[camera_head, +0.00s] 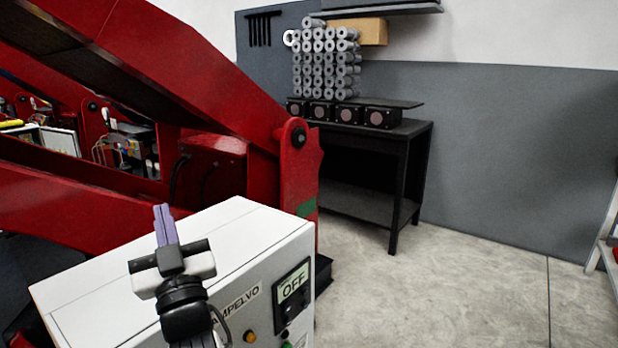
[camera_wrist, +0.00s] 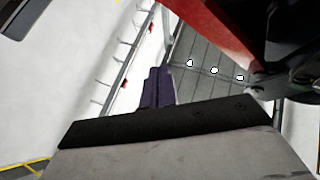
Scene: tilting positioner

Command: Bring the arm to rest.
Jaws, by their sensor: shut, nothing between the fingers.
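My gripper (camera_head: 162,226) is in front of and over the white control cabinet (camera_head: 225,237) in the head view. Its two purple fingers are together, with nothing between them. In the wrist view the shut fingers of my gripper (camera_wrist: 157,88) point away toward a pale wall and a grey panelled area. The cabinet carries a display reading OFF (camera_head: 292,287) and small buttons on its front. From the head view I cannot tell the exact gap between my gripper and the cabinet top.
The large red positioner (camera_head: 215,90) fills the left, behind the cabinet. A black table (camera_head: 408,135) with stacked grey cylinders (camera_head: 325,62) and a cardboard box (camera_head: 372,32) stands at the back wall. The concrete floor (camera_head: 450,280) to the right is clear.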

